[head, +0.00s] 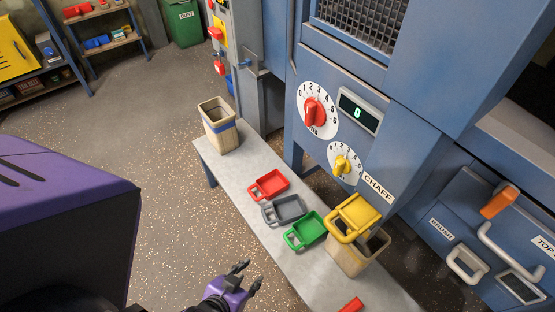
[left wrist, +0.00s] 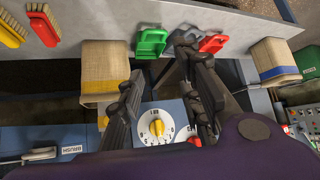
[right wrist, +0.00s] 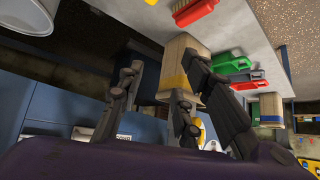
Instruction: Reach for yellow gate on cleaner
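The yellow gate (head: 357,213), with a loop handle, sits on the front of the blue cleaner (head: 395,150) below the CHAFF label, above a beige bucket (head: 352,262). In the left wrist view a bit of yellow shows by that bucket (left wrist: 104,68); most of the gate is hidden there. My left gripper (head: 247,276) is open and empty, left of the gate and apart from it, near the bench's left edge. My right gripper (right wrist: 160,85) is open in its own wrist view, with a bucket showing beyond its fingers; it is outside the head view.
A grey bench (head: 240,185) carries red (head: 269,185), grey (head: 284,210) and green (head: 307,230) handled pieces, and a blue-banded bucket (head: 218,125) at its far end. A red brush (head: 352,304) lies at the near end. Two dials are on the cleaner. Floor left of the bench is clear.

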